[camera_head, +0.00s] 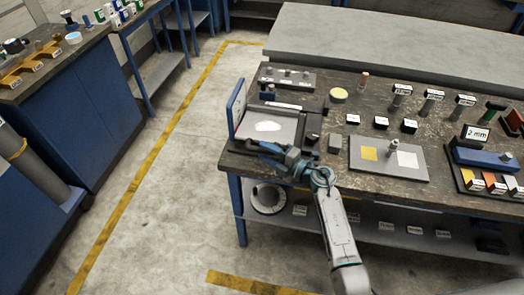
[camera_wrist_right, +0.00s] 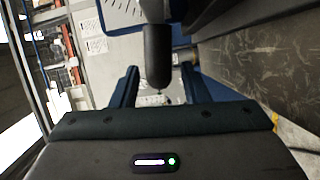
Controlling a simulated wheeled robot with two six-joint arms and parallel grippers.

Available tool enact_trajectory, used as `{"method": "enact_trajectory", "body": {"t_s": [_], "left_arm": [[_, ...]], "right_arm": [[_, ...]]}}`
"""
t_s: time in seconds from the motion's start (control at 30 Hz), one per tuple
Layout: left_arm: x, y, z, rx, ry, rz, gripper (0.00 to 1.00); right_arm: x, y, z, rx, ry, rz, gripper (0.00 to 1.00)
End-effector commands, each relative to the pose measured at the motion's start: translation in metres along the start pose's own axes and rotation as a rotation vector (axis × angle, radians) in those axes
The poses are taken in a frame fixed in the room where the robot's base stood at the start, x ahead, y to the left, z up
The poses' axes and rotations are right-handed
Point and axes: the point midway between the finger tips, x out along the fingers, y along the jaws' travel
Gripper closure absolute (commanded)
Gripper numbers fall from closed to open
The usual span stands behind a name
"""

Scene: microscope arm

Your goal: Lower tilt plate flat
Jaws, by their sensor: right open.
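A blue-edged plate (camera_head: 237,106), which looks like the tilt plate, stands steeply raised at the left end of the workbench. Beside it is a grey flat bed (camera_head: 272,128) with a white patch on it. My right gripper (camera_head: 262,148) is at the bench's front left edge, just in front of this bed. In the right wrist view its two fingers (camera_wrist_right: 158,88) are apart. A dark rounded bar (camera_wrist_right: 158,58) shows between them; I cannot tell whether they touch it. A blue-edged panel (camera_wrist_right: 118,14) lies beyond. My left gripper is not in view.
The workbench (camera_head: 330,110) carries a grey board (camera_head: 405,172) with yellow and white squares, several labelled posts, small black blocks and a blue device (camera_head: 485,158). A lower shelf holds a round dial (camera_head: 268,198). The floor left of the bench is clear.

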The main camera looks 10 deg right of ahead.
Motion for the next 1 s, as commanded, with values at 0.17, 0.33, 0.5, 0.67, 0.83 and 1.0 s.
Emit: {"method": "enact_trajectory", "body": {"t_s": [0.17,0.33,0.5,0.67,0.83,1.0], "left_arm": [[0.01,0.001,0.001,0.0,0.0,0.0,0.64],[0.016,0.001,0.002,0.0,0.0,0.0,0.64],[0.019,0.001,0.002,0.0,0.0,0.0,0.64],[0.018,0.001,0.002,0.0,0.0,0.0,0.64],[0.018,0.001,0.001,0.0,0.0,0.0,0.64],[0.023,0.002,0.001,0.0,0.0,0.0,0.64]], "right_arm": [[-0.039,-0.004,0.0,-0.004,-0.001,-0.003,0.59],[-0.069,-0.004,0.0,-0.002,-0.001,-0.003,0.59],[-0.085,-0.002,0.0,0.0,0.0,-0.001,0.59],[-0.087,-0.001,0.0,0.0,0.001,0.0,0.59],[-0.087,-0.001,0.0,0.001,0.0,0.0,0.62],[-0.1,-0.001,0.008,0.055,-0.005,-0.01,0.96]]}}
